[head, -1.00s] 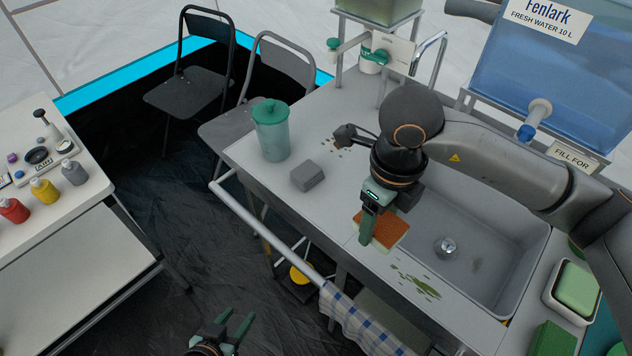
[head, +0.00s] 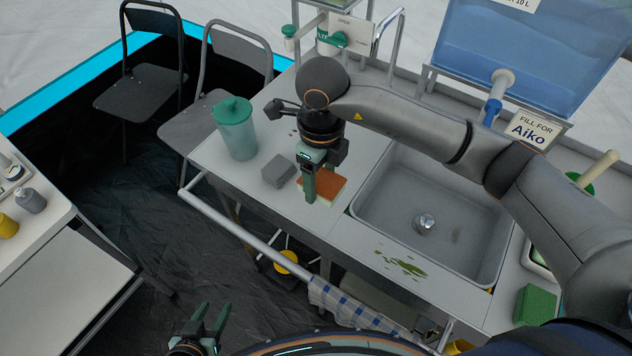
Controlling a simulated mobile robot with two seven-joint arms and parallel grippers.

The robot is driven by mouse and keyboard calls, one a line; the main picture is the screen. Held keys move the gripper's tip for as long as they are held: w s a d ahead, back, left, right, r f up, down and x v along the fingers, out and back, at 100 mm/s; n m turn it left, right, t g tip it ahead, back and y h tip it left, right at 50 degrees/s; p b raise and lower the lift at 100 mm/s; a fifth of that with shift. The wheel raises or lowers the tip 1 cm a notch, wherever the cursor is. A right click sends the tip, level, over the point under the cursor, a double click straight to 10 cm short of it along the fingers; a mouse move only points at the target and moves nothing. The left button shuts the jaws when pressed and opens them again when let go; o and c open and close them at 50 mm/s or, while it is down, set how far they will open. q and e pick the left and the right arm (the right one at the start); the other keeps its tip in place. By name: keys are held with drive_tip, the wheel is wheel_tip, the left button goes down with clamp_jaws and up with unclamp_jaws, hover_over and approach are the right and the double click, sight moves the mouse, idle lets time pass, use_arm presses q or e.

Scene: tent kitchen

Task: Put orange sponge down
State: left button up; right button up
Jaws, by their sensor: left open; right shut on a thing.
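The orange sponge (head: 329,186) has an orange top and a pale underside. It is at the counter (head: 335,222) left of the sink, just right of a grey block (head: 279,170). My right gripper (head: 309,192) points down and is shut on the sponge, hiding its left part. I cannot tell whether the sponge touches the counter. My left gripper (head: 212,322) is open and empty, low over the dark floor at the bottom of the view.
A teal lidded jug (head: 236,130) stands left of the grey block. The metal sink (head: 425,215) lies to the right. A green smear (head: 400,264) marks the front counter. A green sponge (head: 535,305) lies at the right. A rail with a checked cloth (head: 352,310) runs along the front.

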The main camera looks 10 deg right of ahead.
drive_tip(key=w+f, duration=0.3)
drive_tip(key=shift+f, duration=0.35)
drive_tip(key=shift+w+f+p, duration=0.1)
drive_tip(key=shift+f+p, duration=0.3)
drive_tip(key=shift+f, duration=1.15)
drive_tip(key=shift+f, duration=0.25)
drive_tip(key=o, duration=1.4)
drive_tip(key=shift+o, duration=0.2)
drive_tip(key=shift+r, duration=0.15)
wheel_tip(320, 180, up, 12)
drive_tip(key=shift+r+b, duration=0.15)
drive_tip(key=shift+b, duration=0.45)
